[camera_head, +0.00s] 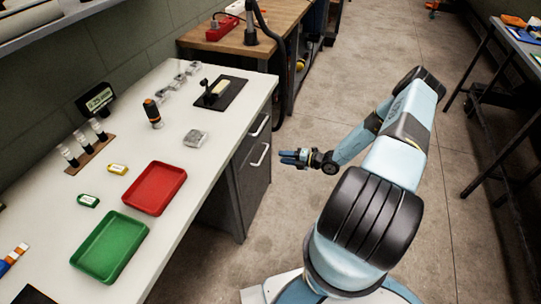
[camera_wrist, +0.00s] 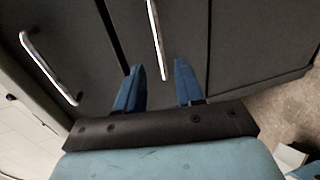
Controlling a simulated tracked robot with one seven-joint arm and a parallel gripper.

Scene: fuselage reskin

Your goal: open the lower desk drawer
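The desk's lower drawer (camera_head: 252,172) is in its right end and looks shut. Its silver bar handle (camera_head: 260,155) also shows in the wrist view (camera_wrist: 155,38), upper middle. My gripper (camera_head: 281,157) is just right of this handle in the head view, with a small gap. In the wrist view my gripper (camera_wrist: 158,64) has its two blue fingers apart and empty. The near end of the lower handle appears between the fingertips, and the fingers point at the drawer front. The upper drawer handle (camera_head: 260,125) is at the left in the wrist view (camera_wrist: 48,65).
The white desk top (camera_head: 190,165) holds a red tray (camera_head: 154,188), a green tray (camera_head: 109,246) and small items. A wooden bench (camera_head: 275,20) stands behind. A dark table (camera_head: 500,70) stands at far right. Concrete floor beside the drawers is clear.

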